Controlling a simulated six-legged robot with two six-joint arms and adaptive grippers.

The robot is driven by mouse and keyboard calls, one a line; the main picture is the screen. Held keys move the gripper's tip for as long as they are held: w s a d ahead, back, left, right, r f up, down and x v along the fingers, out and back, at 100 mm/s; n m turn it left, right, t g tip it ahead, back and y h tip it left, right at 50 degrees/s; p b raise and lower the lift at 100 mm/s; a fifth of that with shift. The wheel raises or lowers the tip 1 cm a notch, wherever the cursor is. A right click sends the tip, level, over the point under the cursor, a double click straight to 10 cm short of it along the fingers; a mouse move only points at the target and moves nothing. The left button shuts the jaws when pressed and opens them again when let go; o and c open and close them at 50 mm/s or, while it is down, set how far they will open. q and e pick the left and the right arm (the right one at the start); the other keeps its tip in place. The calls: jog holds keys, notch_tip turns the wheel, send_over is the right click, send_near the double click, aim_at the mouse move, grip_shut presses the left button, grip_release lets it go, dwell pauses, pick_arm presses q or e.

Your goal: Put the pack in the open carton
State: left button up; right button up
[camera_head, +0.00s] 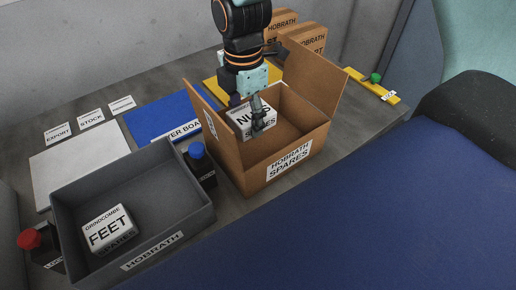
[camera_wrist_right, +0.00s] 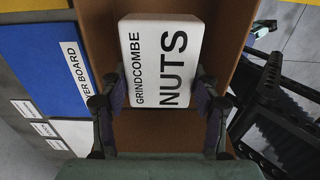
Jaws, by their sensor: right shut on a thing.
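The white pack labelled NUTS (camera_head: 243,121) is inside the opening of the brown HOBRATH SPARES carton (camera_head: 236,169), on its left side. In the right wrist view the pack (camera_wrist_right: 165,55) sits between the two dark fingers, with brown carton walls around it. My right gripper (camera_head: 255,110) reaches down from above and is shut on the pack. I cannot tell whether the pack touches the carton floor. The carton's flaps stand up and outward. My left gripper is not in view.
A grey tray (camera_head: 190,222) at front left holds a white FEET pack (camera_head: 109,229). A blue-capped bottle (camera_head: 201,168) stands between tray and carton; a red-capped bottle (camera_head: 32,240) is at far left. Closed cartons (camera_head: 281,26) stand behind. A blue board (camera_head: 160,116) lies left of the carton.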

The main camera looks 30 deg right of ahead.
jog(key=shift+f, duration=0.25)
send_over(250, 157)
jog(key=f, duration=0.4)
jog(key=shift+s+d+f+b, duration=0.1)
jog(key=shift+s+d+b, duration=0.2)
jog(key=shift+b, duration=0.1)
jog(key=shift+w+a+f, duration=0.15)
jog(key=shift+w+f, duration=0.05)
jog(key=shift+f, duration=0.25)
jog(key=shift+w+a+f, duration=0.1)
jog(key=shift+w+f, duration=0.05)
jog(key=shift+f, duration=0.25)
jog(key=shift+w+a+f, duration=0.1)
jog(key=shift+a+f, duration=0.05)
jog(key=shift+f, duration=0.5)
jog(key=shift+s+d+f+b, duration=0.15)
jog(key=shift+s+f+b, duration=0.05)
jog(key=shift+f, duration=0.4)
jog(key=shift+s+d+f+b, duration=0.15)
jog(key=shift+f, duration=0.45)
jog(key=shift+w+a+f, duration=0.15)
jog(key=shift+w+a, duration=0.05)
jog(key=shift+w, duration=0.1)
jog(key=o, duration=0.9)
jog(key=shift+c, duration=0.2)
jog(key=o, duration=0.4)
jog(key=shift+s+d, duration=0.15)
jog(key=shift+s, duration=0.1)
jog(key=shift+w, duration=0.15)
